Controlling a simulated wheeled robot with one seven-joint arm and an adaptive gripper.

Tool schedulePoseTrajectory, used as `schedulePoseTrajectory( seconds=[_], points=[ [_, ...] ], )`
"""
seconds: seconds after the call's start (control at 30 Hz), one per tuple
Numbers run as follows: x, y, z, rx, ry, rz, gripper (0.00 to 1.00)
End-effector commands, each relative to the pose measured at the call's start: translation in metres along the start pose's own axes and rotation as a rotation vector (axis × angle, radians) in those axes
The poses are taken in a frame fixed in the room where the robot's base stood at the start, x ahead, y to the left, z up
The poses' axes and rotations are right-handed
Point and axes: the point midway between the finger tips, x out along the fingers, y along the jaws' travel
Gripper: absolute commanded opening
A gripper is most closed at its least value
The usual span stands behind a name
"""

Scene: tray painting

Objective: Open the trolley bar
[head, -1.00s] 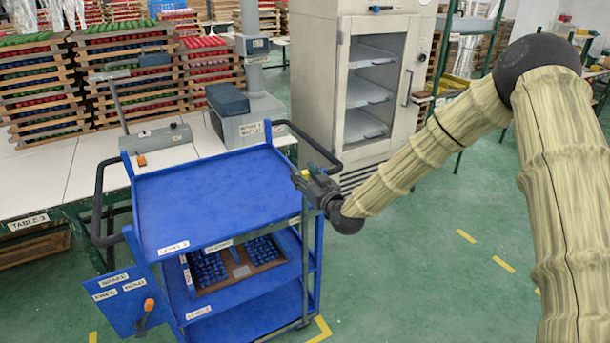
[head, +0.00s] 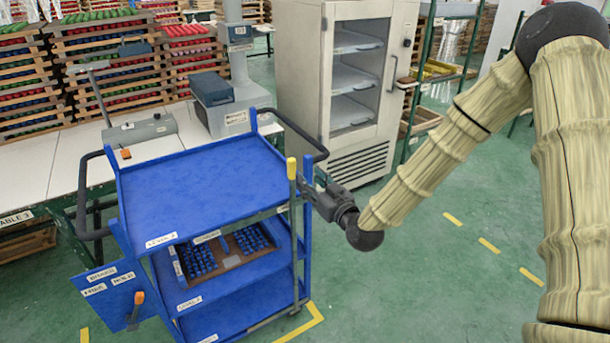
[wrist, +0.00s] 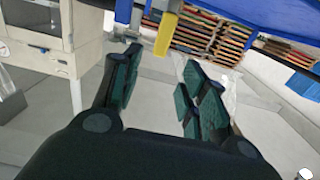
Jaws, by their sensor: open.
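The blue trolley (head: 205,190) stands left of my gripper. Its bar (head: 293,225) stands upright at the front right corner, grey-green with a yellow top (head: 291,168). My gripper (head: 311,186) is just right of the bar, a little below the yellow top. In the wrist view my gripper (wrist: 160,78) is open and empty, its fingers spread. The yellow end (wrist: 166,34) shows beyond the fingertips, between their lines. I cannot tell whether a finger touches the bar.
The trolley's middle shelf holds a brown tray with blue pieces (head: 198,260). A grey cabinet (head: 310,90) stands behind. A white table (head: 60,170) with a device is behind left. The green floor (head: 420,280) at the right is clear.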

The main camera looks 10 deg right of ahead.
Motion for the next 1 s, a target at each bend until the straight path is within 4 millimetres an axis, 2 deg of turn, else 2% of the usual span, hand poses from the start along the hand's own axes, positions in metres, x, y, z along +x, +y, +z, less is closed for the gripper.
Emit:
schedulePoseTrajectory(
  seconds=[0.37, 0.47, 0.6, 0.63, 1.0],
  points=[
    [-0.006, 0.0, 0.0, 0.0, 0.001, 0.0, 0.43],
    [-0.006, -0.001, 0.0, -0.003, 0.0, 0.0, 0.28],
    [-0.003, -0.008, 0.003, -0.055, -0.009, 0.001, 0.03],
    [-0.002, -0.011, 0.004, -0.077, -0.012, 0.001, 0.0],
    [0.01, -0.053, 0.015, -0.494, -0.07, 0.035, 0.0]
  ],
)
